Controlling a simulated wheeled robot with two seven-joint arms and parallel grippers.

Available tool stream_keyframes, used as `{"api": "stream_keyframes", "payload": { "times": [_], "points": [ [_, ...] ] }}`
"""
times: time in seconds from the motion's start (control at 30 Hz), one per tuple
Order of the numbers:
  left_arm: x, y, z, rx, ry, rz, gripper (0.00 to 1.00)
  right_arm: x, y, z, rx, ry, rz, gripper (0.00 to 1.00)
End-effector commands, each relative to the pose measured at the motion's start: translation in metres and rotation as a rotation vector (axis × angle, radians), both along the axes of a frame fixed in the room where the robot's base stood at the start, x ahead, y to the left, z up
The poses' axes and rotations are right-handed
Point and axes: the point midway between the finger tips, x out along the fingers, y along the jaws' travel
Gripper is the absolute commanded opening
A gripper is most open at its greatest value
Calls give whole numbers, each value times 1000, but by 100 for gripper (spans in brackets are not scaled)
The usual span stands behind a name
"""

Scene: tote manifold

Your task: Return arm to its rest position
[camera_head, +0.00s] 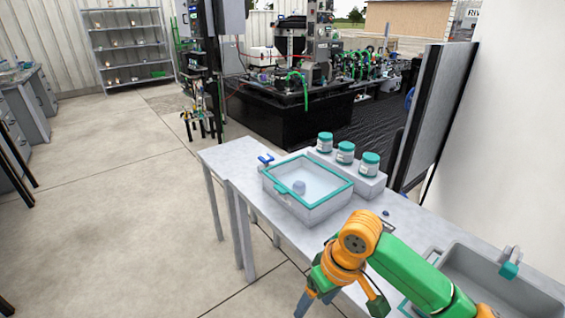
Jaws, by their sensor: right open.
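My right arm comes in from the lower right, green with an orange wrist. My right gripper (318,299) hangs at the table's front edge, pointing down. Its grey fingers are partly cut off by the bottom of the picture; it is open and I see nothing between the fingers. My left gripper and left arm are not in view.
A grey table (237,163) carries a teal-rimmed tote (315,213) with a small pale item (299,187) inside. Several teal-lidded jars (345,153) stand on a block behind it. A grey bin (505,287) is at right. Floor is clear on the left.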

Motion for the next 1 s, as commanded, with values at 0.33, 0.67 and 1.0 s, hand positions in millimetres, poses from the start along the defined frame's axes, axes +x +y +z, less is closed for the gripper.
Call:
{"api": "stream_keyframes", "payload": {
  "times": [0.33,0.67,1.0],
  "points": [
    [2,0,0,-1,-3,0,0,38,-6,-136,174,-69,-337,74],
    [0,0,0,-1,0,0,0,-128,-100,-345,-81,-90,-464,74],
    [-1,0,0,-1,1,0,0,-301,-123,-389,-199,-14,-308,74]
  ]
}}
